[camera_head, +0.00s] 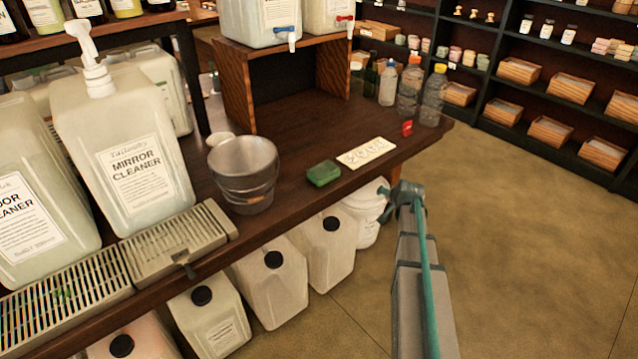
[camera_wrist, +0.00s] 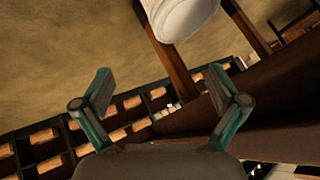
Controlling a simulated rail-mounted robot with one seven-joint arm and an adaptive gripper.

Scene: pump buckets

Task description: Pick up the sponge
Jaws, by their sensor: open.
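The green sponge (camera_head: 323,172) lies on the dark wooden table (camera_head: 290,196) near its front edge, right of a metal bucket (camera_head: 243,172). It does not show in the wrist view. My gripper (camera_head: 404,200) is beyond the table's front edge, to the right of the sponge and apart from it. In the wrist view my gripper (camera_wrist: 160,88) has its two fingers spread wide with nothing between them.
A white card (camera_head: 366,153) lies right of the sponge, with bottles (camera_head: 410,85) behind. Mirror cleaner jug (camera_head: 125,140) and drip grates (camera_head: 62,293) are at left. Jugs (camera_head: 273,281) and a white bucket (camera_head: 362,208) stand below the table. The floor at right is clear.

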